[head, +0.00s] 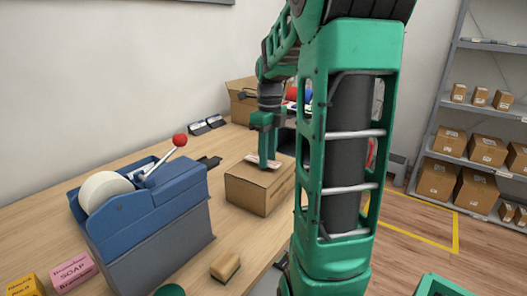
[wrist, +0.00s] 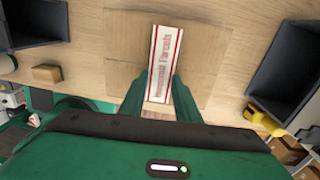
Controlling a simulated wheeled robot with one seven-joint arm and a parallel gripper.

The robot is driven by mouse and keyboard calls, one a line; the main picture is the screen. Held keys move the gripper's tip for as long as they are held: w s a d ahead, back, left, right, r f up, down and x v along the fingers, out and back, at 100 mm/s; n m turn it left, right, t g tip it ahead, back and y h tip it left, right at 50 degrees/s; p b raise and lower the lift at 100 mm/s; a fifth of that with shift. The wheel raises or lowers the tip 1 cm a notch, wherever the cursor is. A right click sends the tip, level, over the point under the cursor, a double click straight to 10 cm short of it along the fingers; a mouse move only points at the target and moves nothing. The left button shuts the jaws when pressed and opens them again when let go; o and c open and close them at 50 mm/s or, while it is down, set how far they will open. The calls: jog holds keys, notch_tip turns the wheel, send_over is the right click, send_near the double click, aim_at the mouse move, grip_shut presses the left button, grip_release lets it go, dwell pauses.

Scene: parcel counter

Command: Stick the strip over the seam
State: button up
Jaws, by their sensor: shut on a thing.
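The brown carton (head: 252,192) stands closed on the wooden counter, and its top (wrist: 125,60) fills the middle of the wrist view. The strip (wrist: 164,62) is white with red edges and red lettering. I cannot tell whether the strip touches the cardboard. The seam under the strip is hidden.
A blue tape dispenser (head: 150,215) with a white roll and red-knobbed lever stands left of the carton. A wooden block (head: 225,266), a pink soap box (head: 73,271) and a yellow box (head: 26,285) are nearer. An open carton (head: 242,100) stands behind. A dark bin (wrist: 297,68) is at right.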

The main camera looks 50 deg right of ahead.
jog(key=shift+f, duration=0.15)
jog(key=o, duration=0.7)
jog(key=shift+o, duration=0.2)
jog(key=shift+r, duration=2.75)
jog(key=shift+d+r, duration=0.1)
notch_tip(320, 180, up, 8)
